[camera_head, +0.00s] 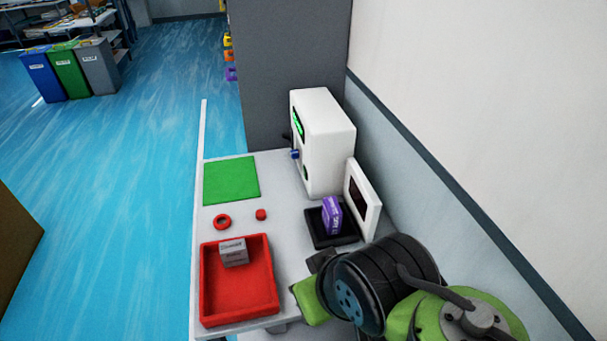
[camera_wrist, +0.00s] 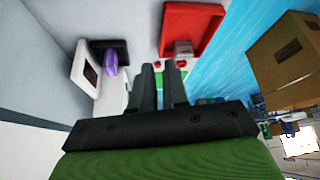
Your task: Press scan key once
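I cannot tell for sure which part is the scan key. A small round red button (camera_head: 261,214) sits on the white bench, right of a red ring (camera_head: 222,221). A white machine (camera_head: 327,140) with green digits and a blue knob stands at the back, and a white panel with a dark screen (camera_head: 361,190) stands in front of it. My gripper (camera_wrist: 159,66) points over the bench in the wrist view, with a narrow gap between its two fingers and nothing held. In the head view my arm hides most of it, right of the red tray.
A red tray (camera_head: 206,285) holding a grey box (camera_head: 233,251) lies at the front. A purple box (camera_head: 332,215) stands on a black tray (camera_head: 318,240) by the screen panel. A green mat (camera_head: 231,180) lies flat at the back left. A wall borders the right.

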